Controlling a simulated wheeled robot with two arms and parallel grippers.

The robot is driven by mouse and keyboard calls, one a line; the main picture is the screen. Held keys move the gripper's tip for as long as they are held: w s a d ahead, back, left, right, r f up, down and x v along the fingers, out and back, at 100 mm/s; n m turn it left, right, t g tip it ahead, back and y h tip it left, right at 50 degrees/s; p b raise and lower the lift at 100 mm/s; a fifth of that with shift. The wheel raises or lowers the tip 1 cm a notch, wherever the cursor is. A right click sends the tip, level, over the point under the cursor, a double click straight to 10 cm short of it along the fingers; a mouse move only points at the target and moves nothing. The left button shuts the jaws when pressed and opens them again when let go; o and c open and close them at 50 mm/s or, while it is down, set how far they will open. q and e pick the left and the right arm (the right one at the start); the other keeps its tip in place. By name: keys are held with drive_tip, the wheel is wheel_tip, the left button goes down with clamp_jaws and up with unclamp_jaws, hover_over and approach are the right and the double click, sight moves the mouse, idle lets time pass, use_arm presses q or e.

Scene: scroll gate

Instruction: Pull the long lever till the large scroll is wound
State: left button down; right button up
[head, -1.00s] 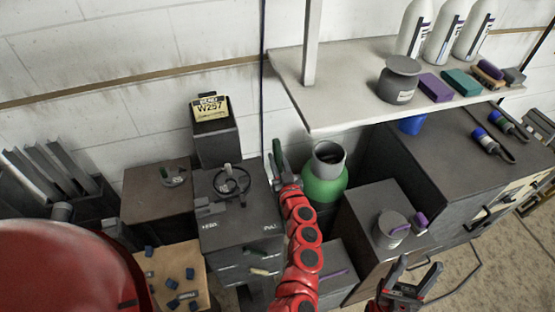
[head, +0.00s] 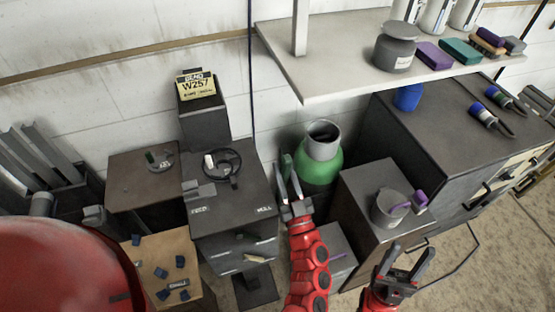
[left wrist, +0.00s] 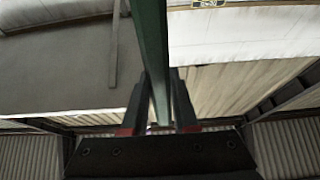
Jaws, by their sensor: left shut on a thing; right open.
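My left gripper (head: 289,182) is shut on a dark green upright bar, the long lever (head: 287,164), at the right side of a dark cabinet (head: 236,222). In the left wrist view the lever (left wrist: 151,45) runs up between the two fingers (left wrist: 155,103). The lever's lower part is hidden in the head view. A black wheel (head: 236,165) with a pale knob beside it sits on the cabinet top. I cannot make out a large scroll for certain. My right gripper (head: 405,262) is open and empty at the lower right.
A green canister (head: 318,170) stands close to the right of my left gripper. A shelf (head: 340,72) with bottles overhangs the back right. A box (head: 358,180) with a grey pot (head: 388,208) stands between the grippers and the wall. A tan tray (head: 160,252) is at lower left.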

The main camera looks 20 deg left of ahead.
use_arm(q)
drive_tip(key=shift+s+d+f, duration=0.15)
drive_tip(key=shift+s+d, duration=0.05)
drive_tip(key=shift+s, duration=0.1)
drive_tip(key=c, duration=0.7)
unclamp_jaws()
drive_tip(key=shift+w, duration=0.1)
drive_tip(key=shift+s+d+f, duration=0.15)
drive_tip(key=shift+s+f, duration=0.05)
drive_tip(key=shift+s, duration=0.1)
drive_tip(key=b+v, duration=0.4)
drive_tip(key=v, duration=1.2)
drive_tip(key=shift+s+d+f, duration=0.15)
drive_tip(key=shift+s, duration=0.05)
